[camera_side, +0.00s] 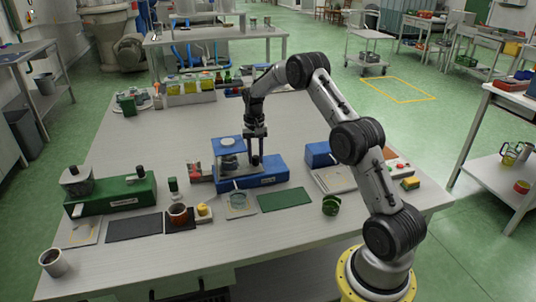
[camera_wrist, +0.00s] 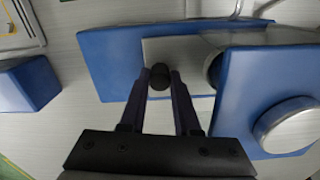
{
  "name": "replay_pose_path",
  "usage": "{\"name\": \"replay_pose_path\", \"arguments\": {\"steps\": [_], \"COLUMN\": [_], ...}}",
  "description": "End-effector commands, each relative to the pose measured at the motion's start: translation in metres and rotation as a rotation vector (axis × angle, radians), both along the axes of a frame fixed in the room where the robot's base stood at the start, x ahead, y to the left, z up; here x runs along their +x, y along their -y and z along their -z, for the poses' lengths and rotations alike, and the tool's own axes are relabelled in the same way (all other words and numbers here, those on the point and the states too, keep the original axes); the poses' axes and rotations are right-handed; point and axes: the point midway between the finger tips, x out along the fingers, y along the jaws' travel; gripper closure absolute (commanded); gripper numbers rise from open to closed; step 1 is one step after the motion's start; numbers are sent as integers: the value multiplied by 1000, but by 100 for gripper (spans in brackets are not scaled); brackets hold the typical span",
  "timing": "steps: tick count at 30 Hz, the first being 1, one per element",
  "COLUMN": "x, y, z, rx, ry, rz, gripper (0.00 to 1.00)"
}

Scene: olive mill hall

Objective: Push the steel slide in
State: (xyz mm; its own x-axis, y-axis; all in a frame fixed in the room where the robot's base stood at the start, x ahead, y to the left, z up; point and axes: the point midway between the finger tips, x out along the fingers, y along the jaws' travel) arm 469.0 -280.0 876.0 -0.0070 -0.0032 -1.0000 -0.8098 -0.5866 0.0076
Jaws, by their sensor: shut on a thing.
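A dark round knob (camera_wrist: 159,77) is at the slide. My gripper (camera_wrist: 161,80) is shut on this knob; in the side view my gripper (camera_side: 256,158) points down at the machine.
A green machine (camera_side: 125,194) stands at the left of the table. A blue block (camera_side: 319,154) is to the right.

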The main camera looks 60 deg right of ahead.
Motion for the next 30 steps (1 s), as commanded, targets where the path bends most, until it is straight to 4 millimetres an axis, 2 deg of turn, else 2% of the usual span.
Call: {"name": "replay_pose_path", "arguments": {"steps": [8, 9, 14, 23, 30], "x": [6, 6, 6, 4, -14], "y": [-4, -5, -5, -4, 16], "z": [-2, -2, -2, -2, -2], "rx": [1, 2, 1, 2, 1], "ry": [10, 11, 10, 10, 8], "rz": [-1, -1, -2, -2, 3], "gripper": [100, 68, 39, 39, 39]}}
